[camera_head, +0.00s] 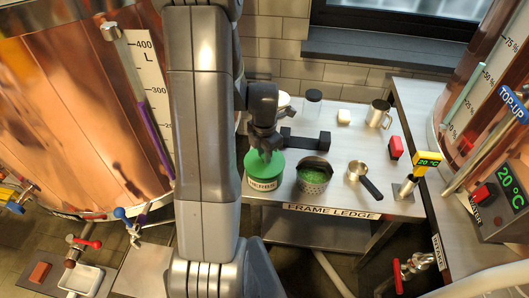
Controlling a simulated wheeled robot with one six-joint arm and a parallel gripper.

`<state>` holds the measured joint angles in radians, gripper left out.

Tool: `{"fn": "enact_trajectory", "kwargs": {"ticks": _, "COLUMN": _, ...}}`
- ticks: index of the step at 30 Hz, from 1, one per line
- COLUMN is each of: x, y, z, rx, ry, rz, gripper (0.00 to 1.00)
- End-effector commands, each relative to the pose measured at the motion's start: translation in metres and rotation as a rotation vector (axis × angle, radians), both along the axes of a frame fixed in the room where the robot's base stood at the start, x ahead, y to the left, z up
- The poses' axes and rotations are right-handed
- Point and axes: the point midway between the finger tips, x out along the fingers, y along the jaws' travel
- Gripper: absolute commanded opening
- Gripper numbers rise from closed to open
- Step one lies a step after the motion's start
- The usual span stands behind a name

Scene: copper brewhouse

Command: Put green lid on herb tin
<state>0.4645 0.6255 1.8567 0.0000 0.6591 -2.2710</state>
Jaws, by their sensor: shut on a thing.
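The green lid (256,163) is over the herb tin (262,185), a green tin with a pale label reading "HERBS" near the left front of the ledge. My gripper (266,153) points down and is shut on the green lid near its middle. The lid appears level and covers the tin's mouth from this view. I cannot tell whether it rests on the rim or hovers just above it. My arm hides part of the scene to the left of the tin.
Right of the tin stand a perforated pot (314,182) with green contents and a small saucepan (359,172). A red block (396,147) lies right.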

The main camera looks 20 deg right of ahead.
Motion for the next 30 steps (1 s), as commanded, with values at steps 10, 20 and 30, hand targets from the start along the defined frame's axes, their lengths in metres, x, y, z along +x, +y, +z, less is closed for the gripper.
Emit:
{"fn": "enact_trajectory", "kwargs": {"ticks": 10, "x": 0.0, "y": 0.0, "z": -0.006, "rx": 0.0, "ry": 0.0, "rz": 0.0, "gripper": 0.0}}
{"fn": "enact_trajectory", "kwargs": {"ticks": 20, "x": 0.0, "y": 0.0, "z": -0.011, "rx": 0.0, "ry": 0.0, "rz": 0.0, "gripper": 0.0}}
{"fn": "enact_trajectory", "kwargs": {"ticks": 30, "x": 0.0, "y": 0.0, "z": -0.013, "rx": 0.0, "ry": 0.0, "rz": 0.0, "gripper": 0.28}}
